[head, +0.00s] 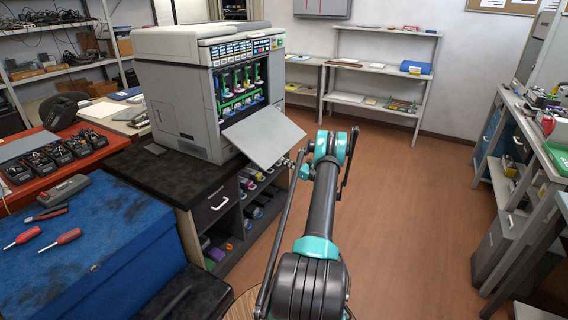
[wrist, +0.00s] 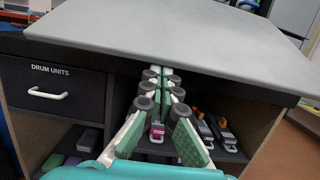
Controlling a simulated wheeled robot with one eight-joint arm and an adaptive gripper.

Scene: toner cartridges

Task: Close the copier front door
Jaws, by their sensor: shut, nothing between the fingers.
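The grey copier (head: 205,90) stands on a black-topped cabinet, with a row of cartridges showing inside its open front. Its front door (head: 264,136) is hinged down and sticks out as a sloping flat panel. In the wrist view the door (wrist: 180,38) spans the upper part as a wide grey sheet. My gripper (wrist: 163,72) is shut and empty, its fingertips at or just under the door's near edge; I cannot tell if they touch. In the head view my gripper (head: 299,163) shows small beside the door's outer right corner, partly hidden by my arm.
Below the door, the cabinet has a "DRUM UNITS" drawer (wrist: 50,92) with a white handle and open shelves holding several cartridges (wrist: 215,130). A blue bench (head: 110,235) with screwdrivers is at the left. The brown floor (head: 420,210) at the right is clear.

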